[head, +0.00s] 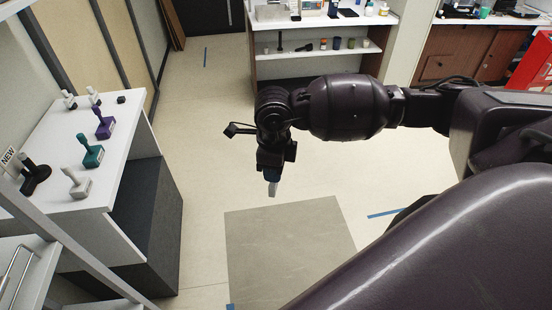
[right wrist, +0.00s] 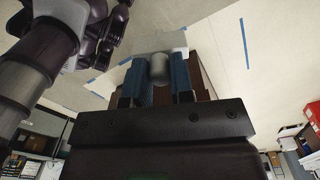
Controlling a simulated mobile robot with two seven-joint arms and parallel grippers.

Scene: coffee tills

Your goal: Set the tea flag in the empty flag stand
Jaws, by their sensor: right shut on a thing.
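My right gripper (head: 272,183) points down over the open floor, well to the right of the white counter (head: 122,165). It is shut on a small pale piece (head: 271,190). In the right wrist view this piece is a grey rounded cylinder (right wrist: 159,68) between the blue fingers, with a pale flat panel (right wrist: 165,42) beyond it. I cannot read any lettering, so I cannot tell whether it is the tea flag. A sign reading NEW (head: 8,158) is by a black stand-like piece (head: 36,175) on the counter. I cannot tell which piece is the empty flag stand.
The counter also holds teal (head: 90,150), purple (head: 103,123) and white (head: 76,183) upright pieces on bases. A grey mat (head: 285,245) lies on the floor. A shelf unit (head: 315,50) stands at the back. The floor between counter and gripper is clear.

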